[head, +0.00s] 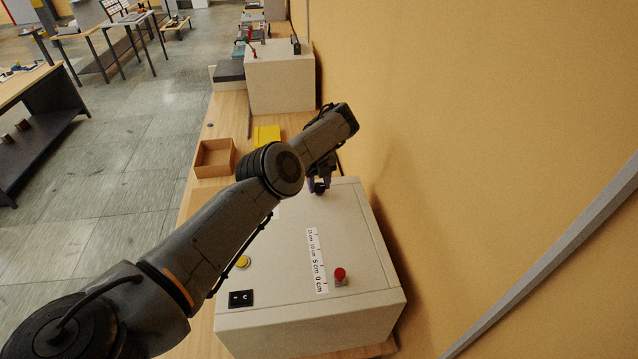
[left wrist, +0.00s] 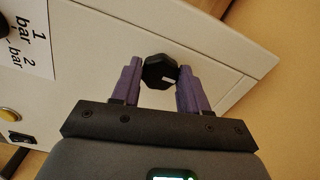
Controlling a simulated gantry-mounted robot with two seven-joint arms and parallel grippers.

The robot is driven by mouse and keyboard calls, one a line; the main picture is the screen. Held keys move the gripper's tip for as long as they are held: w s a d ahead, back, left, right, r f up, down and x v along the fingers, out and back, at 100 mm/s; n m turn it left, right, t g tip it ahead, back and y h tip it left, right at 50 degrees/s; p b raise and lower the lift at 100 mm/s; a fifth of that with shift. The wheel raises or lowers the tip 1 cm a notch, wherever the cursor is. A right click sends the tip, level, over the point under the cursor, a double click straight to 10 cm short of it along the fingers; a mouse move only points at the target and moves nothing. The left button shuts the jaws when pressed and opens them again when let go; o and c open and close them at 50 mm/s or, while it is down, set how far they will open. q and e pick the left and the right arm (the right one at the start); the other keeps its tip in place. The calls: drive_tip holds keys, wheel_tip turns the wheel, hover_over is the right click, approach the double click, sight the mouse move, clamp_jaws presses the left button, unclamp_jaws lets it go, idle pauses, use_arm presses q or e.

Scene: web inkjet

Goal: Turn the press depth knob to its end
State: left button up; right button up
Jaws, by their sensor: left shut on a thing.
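A black, many-sided knob (left wrist: 159,71) with a short white mark pointing right sits on the pale machine's face (left wrist: 100,35). My left gripper (left wrist: 160,80) has its two purple fingers on either side of the knob and is shut on it. In the head view my left gripper (head: 319,185) is at the far end of the pale machine box (head: 290,240), with the arm reaching across the box and hiding part of it. I cannot read a label beside this knob. My right gripper is not in view.
A red knob or button (head: 340,275) stands beside a centimetre scale label (head: 317,260). A yellow button (head: 243,262) and a black switch panel (head: 241,298) are near the left edge. A wooden box (head: 215,158) lies beyond on the bench. A yellow wall is on the right.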

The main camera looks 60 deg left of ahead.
sight(319, 186)
use_arm(q)
drive_tip(key=o, duration=1.1)
drive_tip(key=shift+c, duration=0.2)
wheel_tip(319, 186, up, 11)
drive_tip(key=p, duration=1)
drive_tip(key=shift+f, duration=0.15)
